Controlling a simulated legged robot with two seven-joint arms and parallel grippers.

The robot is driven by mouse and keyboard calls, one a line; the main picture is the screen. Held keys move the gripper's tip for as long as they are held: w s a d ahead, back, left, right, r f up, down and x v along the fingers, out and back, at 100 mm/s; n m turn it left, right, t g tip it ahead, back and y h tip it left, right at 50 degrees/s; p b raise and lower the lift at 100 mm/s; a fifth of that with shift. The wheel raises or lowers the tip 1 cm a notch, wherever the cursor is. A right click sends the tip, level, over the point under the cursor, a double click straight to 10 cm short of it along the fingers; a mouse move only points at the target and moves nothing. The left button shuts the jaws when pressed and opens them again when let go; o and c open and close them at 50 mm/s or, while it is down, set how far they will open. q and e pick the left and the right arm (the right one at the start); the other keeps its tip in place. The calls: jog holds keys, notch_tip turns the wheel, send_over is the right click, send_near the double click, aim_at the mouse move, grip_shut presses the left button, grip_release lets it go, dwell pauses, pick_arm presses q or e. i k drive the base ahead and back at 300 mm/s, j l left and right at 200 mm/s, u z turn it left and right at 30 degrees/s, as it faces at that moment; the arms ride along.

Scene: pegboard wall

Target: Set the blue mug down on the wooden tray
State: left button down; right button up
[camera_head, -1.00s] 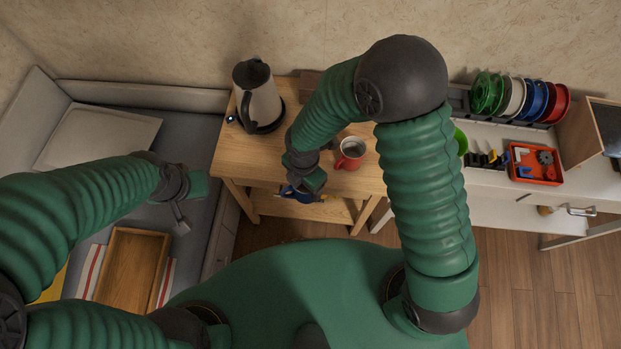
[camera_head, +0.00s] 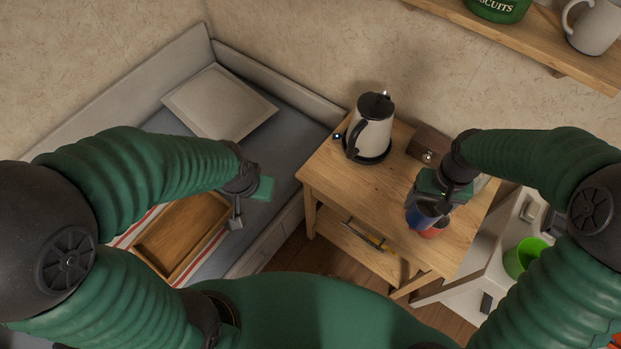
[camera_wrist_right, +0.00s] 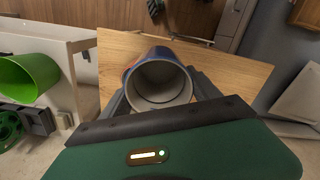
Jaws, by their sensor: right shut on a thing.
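The blue mug (camera_head: 416,217) is in my right gripper (camera_head: 430,203), which is shut on it above the front right part of the wooden table. In the right wrist view, the mug (camera_wrist_right: 160,84) sits between the fingers with its grey inside facing the camera. The wooden tray (camera_head: 152,262) lies on a striped cloth on the grey sofa at the left, and looks empty. My left gripper (camera_head: 250,203) hangs near the tray's right side, apart from it. Its finger gap is not clear.
A red mug (camera_head: 436,230) is on the table (camera_head: 350,196), partly hidden by my right gripper. A kettle (camera_head: 371,130) and a dark wooden box (camera_head: 428,143) stand behind. A green cup (camera_head: 524,258) is at the right. A cushion (camera_head: 217,102) lies on the sofa.

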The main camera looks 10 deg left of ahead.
aim_at(197, 215)
jog(key=u, duration=0.45)
jog(key=j+u, duration=0.15)
jog(key=u, duration=0.3)
jog(key=i+u, duration=0.1)
jog(key=u, duration=0.75)
jog(key=i+j+u, duration=0.1)
jog(key=u, duration=0.8)
